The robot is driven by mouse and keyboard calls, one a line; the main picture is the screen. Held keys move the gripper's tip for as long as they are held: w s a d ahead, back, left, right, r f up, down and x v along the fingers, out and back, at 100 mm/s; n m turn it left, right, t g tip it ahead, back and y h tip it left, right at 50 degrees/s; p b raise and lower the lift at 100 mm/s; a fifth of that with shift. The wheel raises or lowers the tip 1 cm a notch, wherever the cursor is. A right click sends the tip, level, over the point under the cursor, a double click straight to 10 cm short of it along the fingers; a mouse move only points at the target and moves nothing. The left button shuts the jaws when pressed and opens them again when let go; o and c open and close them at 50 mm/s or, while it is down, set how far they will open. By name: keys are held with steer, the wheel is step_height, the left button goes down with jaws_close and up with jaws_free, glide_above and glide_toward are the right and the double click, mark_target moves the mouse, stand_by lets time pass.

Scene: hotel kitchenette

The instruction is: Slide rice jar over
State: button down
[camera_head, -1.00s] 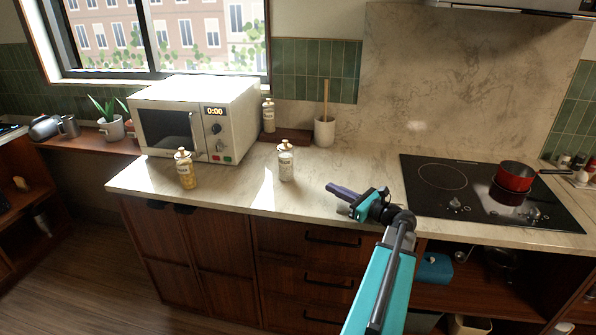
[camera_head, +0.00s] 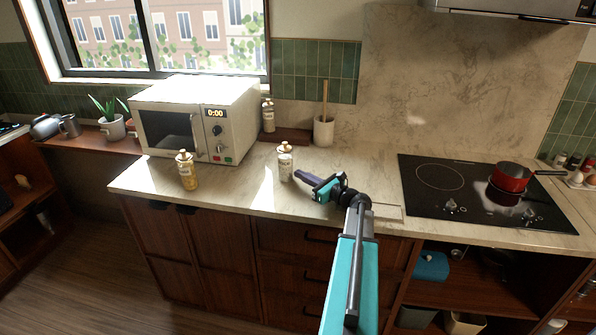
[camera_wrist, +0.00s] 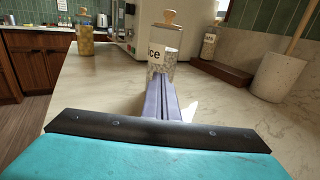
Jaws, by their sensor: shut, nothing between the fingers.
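The rice jar (camera_head: 285,163) stands upright on the counter, a clear jar with pale contents and a wooden knob lid. In the wrist view the rice jar (camera_wrist: 162,50) shows part of its label, "ice", straight ahead of the fingers. My gripper (camera_head: 303,175) is shut and empty, low over the counter just right of the jar. In the wrist view my gripper (camera_wrist: 160,88) has its purple fingers together, their tips in front of the jar's lower part. I cannot tell whether they touch it.
A jar with yellow contents (camera_head: 187,171) stands to the left, in front of the microwave (camera_head: 197,117). Another jar (camera_head: 268,115) stands at the back beside a utensil crock (camera_head: 324,131). The cooktop (camera_head: 470,190) with a red pot (camera_head: 510,177) lies right. Counter between the two front jars is clear.

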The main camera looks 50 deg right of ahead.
steer(key=shift+w+p, duration=0.35)
steer(key=shift+w, duration=0.85)
